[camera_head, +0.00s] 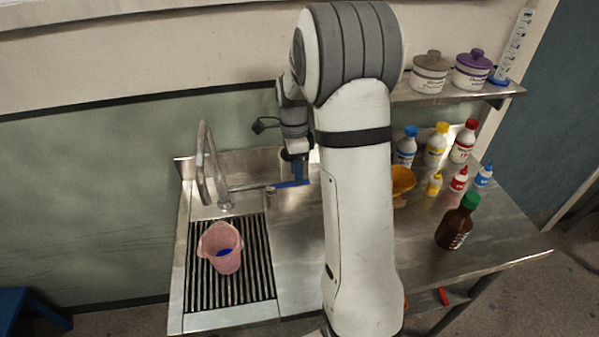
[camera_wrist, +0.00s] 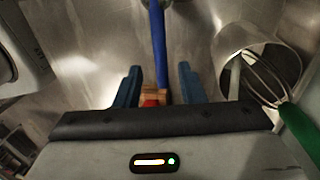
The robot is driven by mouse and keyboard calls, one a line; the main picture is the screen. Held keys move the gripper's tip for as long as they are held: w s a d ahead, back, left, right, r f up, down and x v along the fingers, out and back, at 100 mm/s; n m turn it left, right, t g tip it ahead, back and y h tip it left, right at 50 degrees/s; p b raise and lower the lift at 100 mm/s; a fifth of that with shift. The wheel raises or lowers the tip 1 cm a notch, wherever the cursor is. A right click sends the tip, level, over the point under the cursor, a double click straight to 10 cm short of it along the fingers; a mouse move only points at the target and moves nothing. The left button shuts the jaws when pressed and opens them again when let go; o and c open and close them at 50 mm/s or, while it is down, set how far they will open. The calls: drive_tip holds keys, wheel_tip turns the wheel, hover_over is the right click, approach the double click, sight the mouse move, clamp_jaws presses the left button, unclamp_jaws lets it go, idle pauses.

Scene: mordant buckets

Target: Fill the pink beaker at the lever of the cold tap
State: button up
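The pink beaker (camera_head: 212,241) stands upright on the sink's dark slatted grate (camera_head: 247,283), below and in front of the metal tap spout (camera_head: 206,165). A blue patch shows inside it; I cannot tell if it is liquid. The blue tap lever (camera_head: 290,184) sticks out right of the spout. My gripper (camera_head: 297,177) is over it, partly hidden by my arm. In the wrist view the blue lever (camera_wrist: 158,45) runs between the two blue fingers of my gripper (camera_wrist: 158,88). The fingers stand apart with gaps on both sides. A small red and wooden-coloured part lies between them.
A metal cup (camera_wrist: 232,42) with a whisk and green handle (camera_wrist: 300,135) stands close right of my fingers. Bottles (camera_head: 437,146) and a brown bottle (camera_head: 455,226) stand on the right of the counter. An orange bowl (camera_head: 402,181) is beside my arm. Jars (camera_head: 430,77) sit on the shelf.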

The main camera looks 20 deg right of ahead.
drive_tip(key=shift+s+f, duration=0.2)
drive_tip(key=shift+f, duration=0.75)
drive_tip(key=shift+c, duration=0.4)
clamp_jaws()
